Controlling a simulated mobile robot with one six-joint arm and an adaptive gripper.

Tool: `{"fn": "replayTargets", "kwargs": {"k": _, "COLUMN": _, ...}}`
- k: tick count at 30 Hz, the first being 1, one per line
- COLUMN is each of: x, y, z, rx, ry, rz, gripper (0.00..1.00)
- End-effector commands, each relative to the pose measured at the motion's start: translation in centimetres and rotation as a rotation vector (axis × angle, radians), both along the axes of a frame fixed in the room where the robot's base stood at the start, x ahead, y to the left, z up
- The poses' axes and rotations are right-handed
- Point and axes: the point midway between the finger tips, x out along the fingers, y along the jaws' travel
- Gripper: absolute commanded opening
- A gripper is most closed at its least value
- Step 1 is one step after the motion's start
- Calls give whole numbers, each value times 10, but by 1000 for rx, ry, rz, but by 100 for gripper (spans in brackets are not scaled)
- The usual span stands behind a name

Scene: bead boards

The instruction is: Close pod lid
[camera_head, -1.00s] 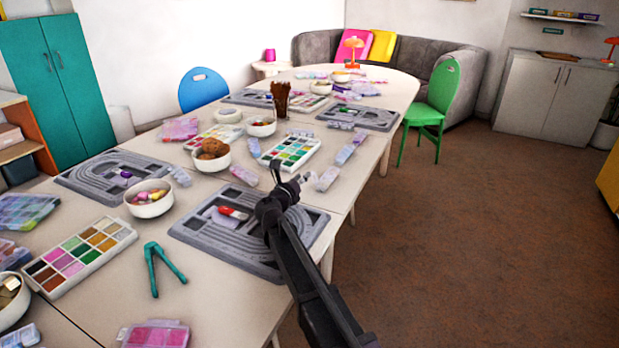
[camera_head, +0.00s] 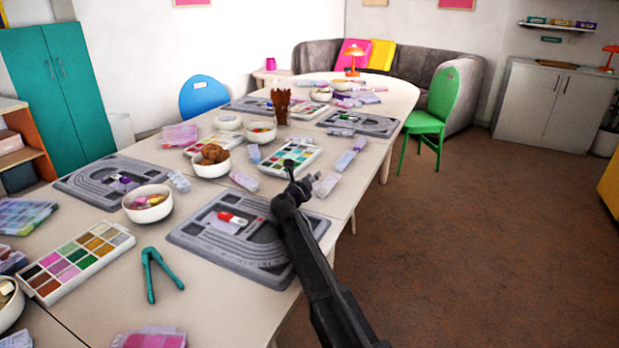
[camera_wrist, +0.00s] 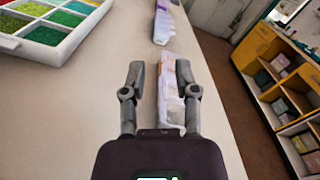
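A small clear plastic pod (camera_head: 325,184) with pale contents lies near the right edge of the table, just beyond my gripper (camera_head: 303,176). In the wrist view the pod (camera_wrist: 171,98) shows between the fingers and past them, closer to the right finger, which partly hides it. My gripper (camera_wrist: 160,80) is open, with its two fingers spread apart, and holds nothing. I cannot tell how the pod's lid stands. A second clear pod (camera_wrist: 163,24) lies farther along the table edge; similar pods (camera_head: 345,161) show in the head view.
A white paint-like bead tray (camera_head: 291,158) with colored compartments lies left of the pod. A grey bead board (camera_head: 205,257) with a red and white piece lies under my arm. The floor at right is clear.

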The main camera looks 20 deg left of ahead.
Motion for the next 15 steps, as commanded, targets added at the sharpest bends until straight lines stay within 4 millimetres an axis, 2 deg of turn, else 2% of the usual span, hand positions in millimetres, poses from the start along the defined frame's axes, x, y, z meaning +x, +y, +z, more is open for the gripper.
{"fn": "replayTargets", "kwargs": {"k": 6, "x": 0, "y": 0, "z": 0, "rx": 0, "ry": 0, "rz": 0, "gripper": 39}}
{"fn": "replayTargets", "kwargs": {"k": 8, "x": 0, "y": 0, "z": 0, "rx": 0, "ry": 0, "rz": 0, "gripper": 24}}
{"fn": "replayTargets", "kwargs": {"k": 10, "x": 0, "y": 0, "z": 0, "rx": 0, "ry": 0, "rz": 0, "gripper": 4}}
{"fn": "replayTargets", "kwargs": {"k": 11, "x": 0, "y": 0, "z": 0, "rx": 0, "ry": 0, "rz": 0, "gripper": 0}}
{"fn": "replayTargets", "kwargs": {"k": 15, "x": 0, "y": 0, "z": 0, "rx": 0, "ry": 0, "rz": 0, "gripper": 0}}
